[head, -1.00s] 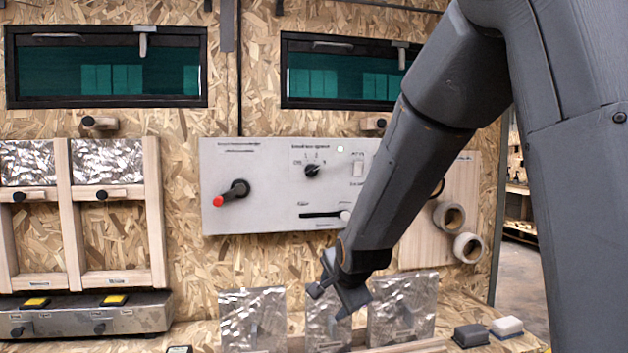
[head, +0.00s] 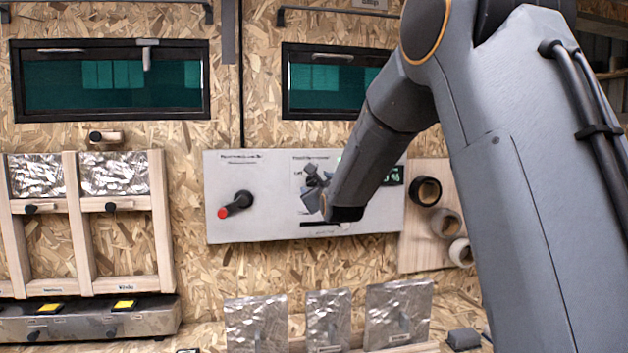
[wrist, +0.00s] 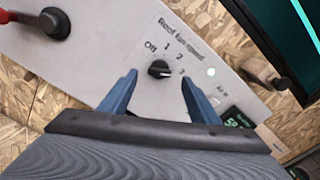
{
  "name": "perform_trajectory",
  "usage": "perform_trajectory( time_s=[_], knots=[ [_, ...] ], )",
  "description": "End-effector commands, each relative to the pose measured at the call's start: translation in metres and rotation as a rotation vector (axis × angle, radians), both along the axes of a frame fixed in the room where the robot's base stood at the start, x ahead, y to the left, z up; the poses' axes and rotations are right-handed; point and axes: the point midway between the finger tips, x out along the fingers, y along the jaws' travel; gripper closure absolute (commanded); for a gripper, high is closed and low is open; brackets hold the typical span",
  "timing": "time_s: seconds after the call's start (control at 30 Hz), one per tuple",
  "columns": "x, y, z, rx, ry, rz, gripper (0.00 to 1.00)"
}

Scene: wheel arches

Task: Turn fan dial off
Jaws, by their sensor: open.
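The fan dial (wrist: 160,69) is a small black knob on a pale grey panel (head: 270,215). In the wrist view, marks reading Off, 1, 2 and 3 sit around it. A light pointer mark on the knob seems to face the 3 side. My gripper (wrist: 155,90) is open, with one blue finger to each side of the dial in the picture; contact with it does not show. In the head view, my gripper (head: 312,188) is in front of the panel and hides the dial.
A black lever with a red tip (head: 236,204) is on the panel's left. A slider slot (head: 318,224) lies below my gripper. A small lit display (head: 393,175) is at right. Tape rolls (head: 445,222) hang beyond the panel. Foil-faced plates (head: 328,315) stand below.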

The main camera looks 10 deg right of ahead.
Motion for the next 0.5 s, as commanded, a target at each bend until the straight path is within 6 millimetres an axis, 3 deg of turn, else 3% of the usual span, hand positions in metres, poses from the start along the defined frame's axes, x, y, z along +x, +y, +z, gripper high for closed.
perform_trajectory(
  time_s=[0.3,0.5],
  knots=[
    [0.042,0.000,0.001,-0.002,0.002,0.000,0.44],
    [0.057,0.000,0.000,-0.002,0.002,0.000,0.44]
  ],
)
